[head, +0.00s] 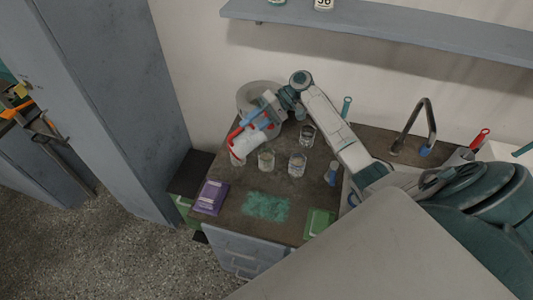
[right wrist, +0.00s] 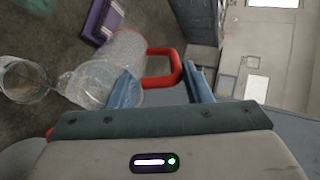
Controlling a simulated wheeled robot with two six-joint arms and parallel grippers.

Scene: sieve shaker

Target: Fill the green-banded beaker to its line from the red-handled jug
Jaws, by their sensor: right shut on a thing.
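The clear jug (head: 243,147) with a red handle (right wrist: 165,66) is tilted above the left part of the counter. My right gripper (head: 253,116) is shut on the red handle; the jug also shows in the right wrist view (right wrist: 112,68). Close to the jug's right in the head view stands a clear beaker (head: 266,161); a glass rim (right wrist: 22,80) shows beside the jug in the right wrist view. Two more glass beakers stand further right, one in front (head: 297,165) and one behind (head: 307,136). I cannot make out which has the green band, nor any pouring stream. My left gripper is out of view.
A round pale container (head: 259,92) stands behind my gripper. A purple packet (head: 210,198), a green patch (head: 267,206) and a green box (head: 319,222) lie along the counter's front. A small blue bottle (head: 332,173) stands right of the beakers. A tap (head: 430,120) is at the right.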

